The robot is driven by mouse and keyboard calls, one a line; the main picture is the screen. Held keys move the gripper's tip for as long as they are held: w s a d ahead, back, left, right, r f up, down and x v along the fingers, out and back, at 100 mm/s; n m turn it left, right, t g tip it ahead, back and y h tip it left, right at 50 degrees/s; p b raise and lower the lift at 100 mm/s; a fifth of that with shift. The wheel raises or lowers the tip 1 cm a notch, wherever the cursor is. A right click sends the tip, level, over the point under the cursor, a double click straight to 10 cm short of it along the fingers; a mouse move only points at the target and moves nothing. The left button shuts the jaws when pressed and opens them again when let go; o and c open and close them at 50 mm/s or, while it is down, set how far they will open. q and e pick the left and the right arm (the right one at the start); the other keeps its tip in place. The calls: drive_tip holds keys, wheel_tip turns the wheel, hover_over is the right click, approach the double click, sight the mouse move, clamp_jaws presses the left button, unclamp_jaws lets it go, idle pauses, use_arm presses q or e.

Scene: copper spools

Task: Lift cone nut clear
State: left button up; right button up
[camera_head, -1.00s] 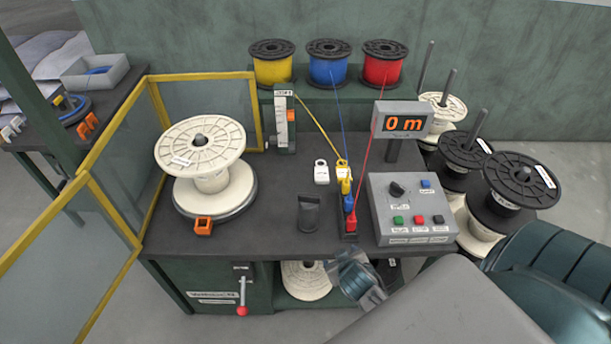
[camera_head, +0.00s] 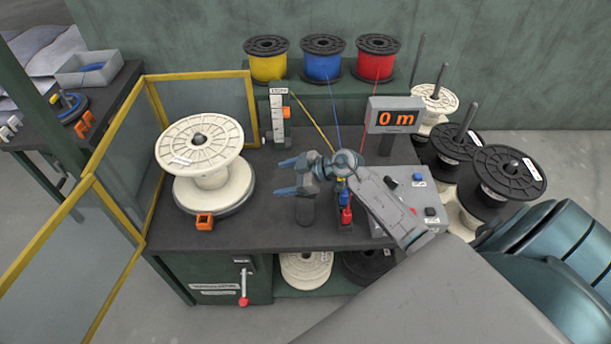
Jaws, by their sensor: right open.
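The cone nut (camera_head: 198,138) is a small grey knob at the centre of the large cream spool's (camera_head: 218,136) top flange. The spool stands upright on a round turntable (camera_head: 214,208) at the left of the bench. My right gripper (camera_head: 283,176) is open and empty, with its fingers pointing left towards the spool. It is above the bench, to the right of the spool and apart from it and the nut. My right arm hides part of the control box. My left gripper is not in view.
A yellow-framed guard (camera_head: 112,207) closes the bench's left side. An orange block (camera_head: 204,219) sits at the turntable's front. Yellow, blue and red spools stand on the back shelf (camera_head: 300,100). A display (camera_head: 396,116) reads 0 m. Blue and red wires run down behind my arm.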

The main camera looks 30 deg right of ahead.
sight(306, 204)
drive_tip(key=d+f+g+h, duration=0.1)
drive_tip(key=d, duration=0.1)
drive_tip(key=s+d+f+m+g+h, duration=0.1)
drive_tip(key=d, duration=0.1)
drive_tip(key=d+g, duration=0.1)
drive_tip(key=shift+s+d+f+m+g+h, duration=0.15)
drive_tip(key=shift+d+f+m+g+h, duration=0.15)
drive_tip(key=shift+d+f+g+h, duration=0.1)
wheel_tip(306, 204, down, 7)
drive_tip(key=b, duration=0.7)
drive_tip(key=shift+b, duration=0.35)
clamp_jaws()
drive_tip(key=shift+r, duration=0.1)
